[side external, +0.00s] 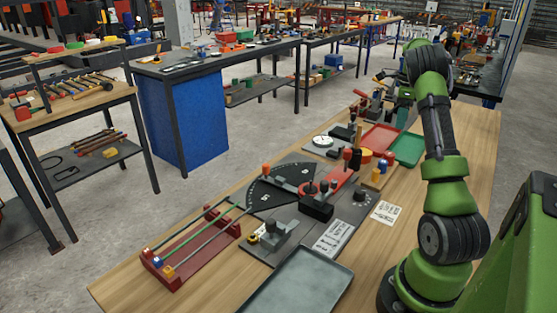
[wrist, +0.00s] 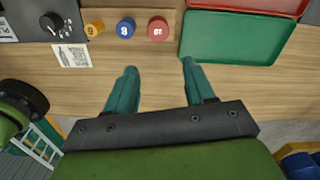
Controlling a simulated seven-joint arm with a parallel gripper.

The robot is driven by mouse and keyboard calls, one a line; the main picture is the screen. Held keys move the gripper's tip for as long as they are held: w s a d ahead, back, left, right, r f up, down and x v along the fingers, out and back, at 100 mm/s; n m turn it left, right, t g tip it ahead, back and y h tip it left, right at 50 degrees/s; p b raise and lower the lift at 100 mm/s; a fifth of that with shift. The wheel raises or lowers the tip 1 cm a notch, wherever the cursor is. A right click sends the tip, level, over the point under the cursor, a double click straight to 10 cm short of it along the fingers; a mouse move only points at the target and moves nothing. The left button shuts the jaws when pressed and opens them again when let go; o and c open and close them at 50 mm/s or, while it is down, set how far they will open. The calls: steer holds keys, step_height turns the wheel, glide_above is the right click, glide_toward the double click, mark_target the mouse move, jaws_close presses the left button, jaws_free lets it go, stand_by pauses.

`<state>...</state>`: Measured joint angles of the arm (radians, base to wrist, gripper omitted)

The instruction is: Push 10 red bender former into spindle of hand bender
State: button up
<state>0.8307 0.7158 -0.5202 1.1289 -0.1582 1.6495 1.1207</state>
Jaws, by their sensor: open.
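The red former (wrist: 158,27), with a pale number on top, stands at the right end of a row on a wooden rack. A blue former (wrist: 125,27) and a yellow former (wrist: 94,29) stand to its left. My gripper (wrist: 158,68) is open and empty, its teal fingers apart over the bare table just in front of the rack. In the side view, the hand bender (side external: 335,185) has a red body on a grey plate beside a black angle scale (side external: 270,194). Its spindle is too small to make out for sure.
A green tray (wrist: 215,56) and a red tray (side external: 378,138) lie beside the rack. A grey tray (side external: 300,282) and a red stand with rods (side external: 190,252) are at the table's near side. A printed card (wrist: 72,56) lies near the rack. Bare wood lies in front.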

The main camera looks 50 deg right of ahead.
glide_above(391, 154)
steer(key=f, duration=0.8)
steer(key=shift+s+d+f, duration=0.1)
steer(key=shift+s+f, duration=0.2)
steer(key=shift+f, duration=0.1)
steer(key=shift+w+f, duration=0.15)
steer(key=shift+f, duration=1.2)
steer(key=shift+w+f, duration=0.15)
steer(key=shift+f, duration=1.2)
steer(key=shift+c, duration=0.5)
steer(key=shift+r, duration=0.1)
jaws_close()
